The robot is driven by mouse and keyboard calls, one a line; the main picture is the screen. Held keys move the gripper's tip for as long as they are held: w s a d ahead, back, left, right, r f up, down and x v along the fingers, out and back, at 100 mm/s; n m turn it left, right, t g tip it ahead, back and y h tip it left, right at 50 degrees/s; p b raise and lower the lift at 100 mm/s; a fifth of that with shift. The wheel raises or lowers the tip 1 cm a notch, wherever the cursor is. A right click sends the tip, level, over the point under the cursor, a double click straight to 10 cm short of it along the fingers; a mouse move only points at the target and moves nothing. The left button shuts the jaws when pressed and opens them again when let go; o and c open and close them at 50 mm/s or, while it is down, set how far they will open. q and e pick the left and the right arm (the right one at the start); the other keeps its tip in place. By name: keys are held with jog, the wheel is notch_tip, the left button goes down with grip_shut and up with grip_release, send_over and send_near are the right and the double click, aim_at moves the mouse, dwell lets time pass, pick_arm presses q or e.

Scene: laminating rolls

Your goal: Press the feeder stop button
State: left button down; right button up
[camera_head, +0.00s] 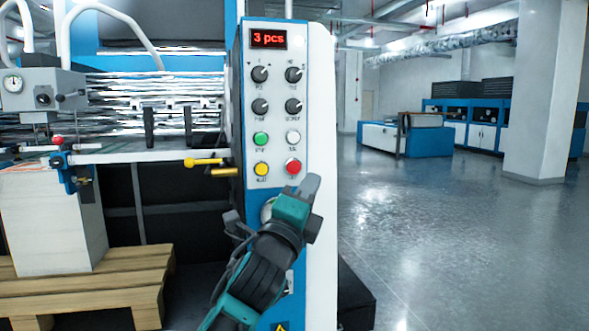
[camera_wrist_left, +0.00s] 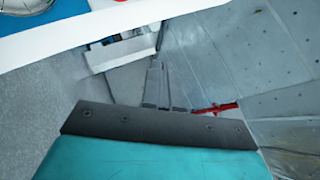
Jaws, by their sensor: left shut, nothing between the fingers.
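The control panel (camera_head: 277,130) is a white face with blue edges. It carries a green button (camera_head: 261,139), a white button (camera_head: 293,137), a yellow button (camera_head: 261,169) and a red button (camera_head: 293,167); their labels are too small to read. My left gripper (camera_head: 311,184) is shut and empty, just below and to the right of the red button; I cannot tell whether it touches the panel. In the left wrist view, the left gripper's fingers (camera_wrist_left: 156,84) point away from the teal wrist, and part of the white panel (camera_wrist_left: 70,40) crosses the top left.
Above the buttons are several black knobs and a display (camera_head: 268,39) reading "3 pcs". Yellow-tipped levers (camera_head: 203,162) stick out left of the panel. A paper stack (camera_head: 55,225) stands on a wooden pallet (camera_head: 90,290). The floor (camera_head: 440,230) at right is open.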

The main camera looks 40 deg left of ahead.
aim_at(294, 167)
pick_arm(q)
jog(key=shift+w+a, duration=1.4)
jog(key=shift+a, duration=0.3)
jog(key=shift+w+a, duration=1.4)
jog(key=shift+a, duration=0.25)
